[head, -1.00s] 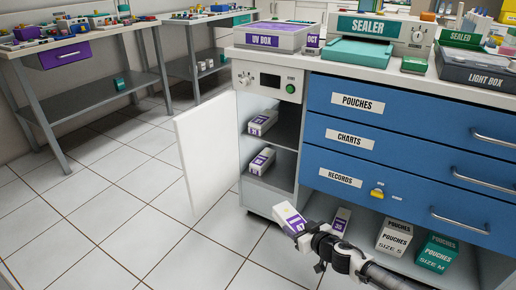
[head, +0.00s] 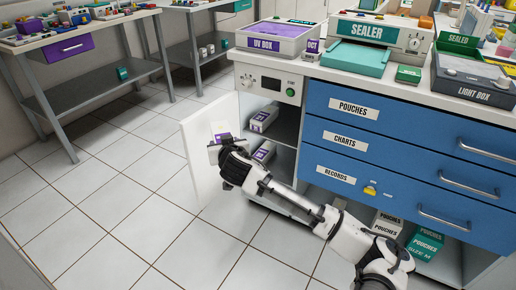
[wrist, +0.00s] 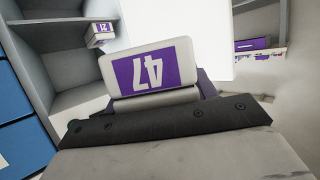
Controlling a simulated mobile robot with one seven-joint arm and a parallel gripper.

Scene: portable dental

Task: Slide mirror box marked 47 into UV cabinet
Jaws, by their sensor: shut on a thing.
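The mirror box marked 47 (wrist: 150,68) is white with a purple label, which reads upside down in the wrist view. My gripper (wrist: 155,98) is shut on it. In the head view my gripper (head: 218,146) holds the box (head: 220,128) up in front of the open white door (head: 196,165), left of the cabinet opening. The UV cabinet (head: 285,118) stands open with two shelf levels. One purple-and-white box (head: 262,121) sits on the upper shelf and another (head: 263,152) on the lower, partly hidden by my arm. The wrist view shows a shelf box (wrist: 100,33) at upper left.
Blue drawers (head: 395,150) stand right of the cabinet. Pouch boxes (head: 425,243) sit on the low shelf beneath, partly behind my arm. The counter above holds the UV box tray (head: 283,38) and sealer (head: 372,40). The tiled floor at left is clear.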

